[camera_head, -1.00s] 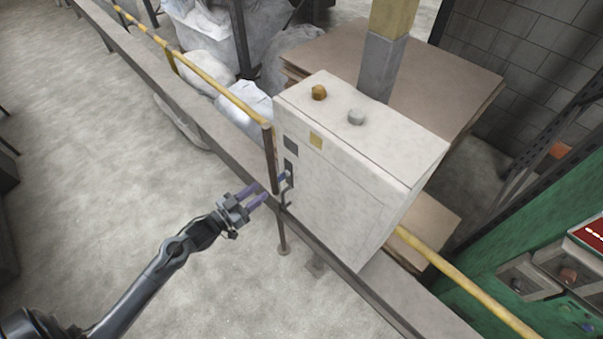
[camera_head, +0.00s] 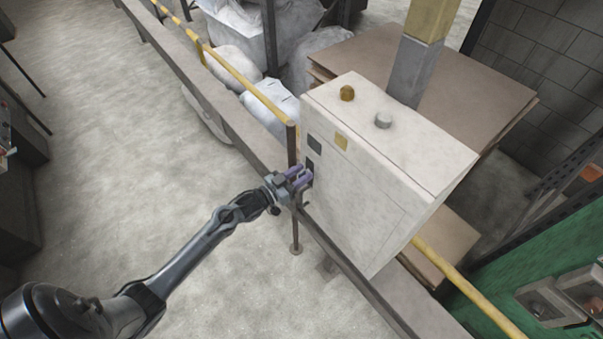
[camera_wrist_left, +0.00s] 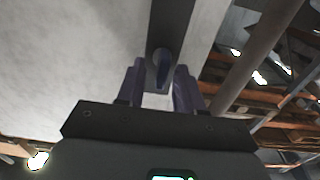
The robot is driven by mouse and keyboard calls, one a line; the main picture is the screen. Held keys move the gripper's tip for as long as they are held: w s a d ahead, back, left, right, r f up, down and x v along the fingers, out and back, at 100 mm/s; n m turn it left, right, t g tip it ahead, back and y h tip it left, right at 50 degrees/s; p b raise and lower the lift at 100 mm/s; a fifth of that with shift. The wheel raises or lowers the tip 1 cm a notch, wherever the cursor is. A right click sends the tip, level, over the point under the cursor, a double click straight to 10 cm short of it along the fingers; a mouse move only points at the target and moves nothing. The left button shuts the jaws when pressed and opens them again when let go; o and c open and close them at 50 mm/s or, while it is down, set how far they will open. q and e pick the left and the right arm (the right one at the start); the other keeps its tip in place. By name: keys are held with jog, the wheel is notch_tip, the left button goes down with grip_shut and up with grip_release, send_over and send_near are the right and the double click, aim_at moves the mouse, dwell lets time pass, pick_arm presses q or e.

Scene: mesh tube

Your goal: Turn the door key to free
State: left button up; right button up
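The door key shows in the left wrist view as a small blue-grey rounded piece (camera_wrist_left: 162,68) on a dark lock plate (camera_wrist_left: 172,30) fixed to the pale cabinet (camera_head: 370,190). My left gripper (camera_head: 301,175) is at the left face of the cabinet, in front of the lock plate. In the left wrist view my left gripper (camera_wrist_left: 159,72) is open, with its two purple fingers on either side of the key. A gap shows between the fingers and the key. In the head view the gripper hides the key. My right gripper is not in view.
A brown upright post (camera_head: 292,150) stands close beside my left gripper. A yellow rail (camera_head: 240,80) runs behind it. The floor (camera_head: 130,160) at left is clear.

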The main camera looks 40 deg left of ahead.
pick_arm(q)
jog(key=shift+w, duration=0.2)
grip_shut()
jog(key=shift+m, duration=0.4)
jog(key=m, duration=0.3)
jog(key=shift+d+f+m, duration=0.1)
jog(key=shift+d+m, duration=0.15)
jog(key=shift+m, duration=0.15)
jog(key=shift+s+d+f+m+b, duration=0.1)
jog(key=shift+d+f+m+b, duration=0.2)
jog(key=shift+m, duration=1.95)
jog(key=shift+a+f+m+b, duration=0.1)
jog(key=shift+m+b, duration=0.35)
jog(key=shift+m, duration=1.75)
jog(key=shift+s+d+f+m+b, duration=0.1)
jog(key=shift+d+f+m+b, duration=0.2)
jog(key=shift+m, duration=1.95)
jog(key=shift+a+r, duration=0.1)
jog(key=shift+r, duration=0.05)
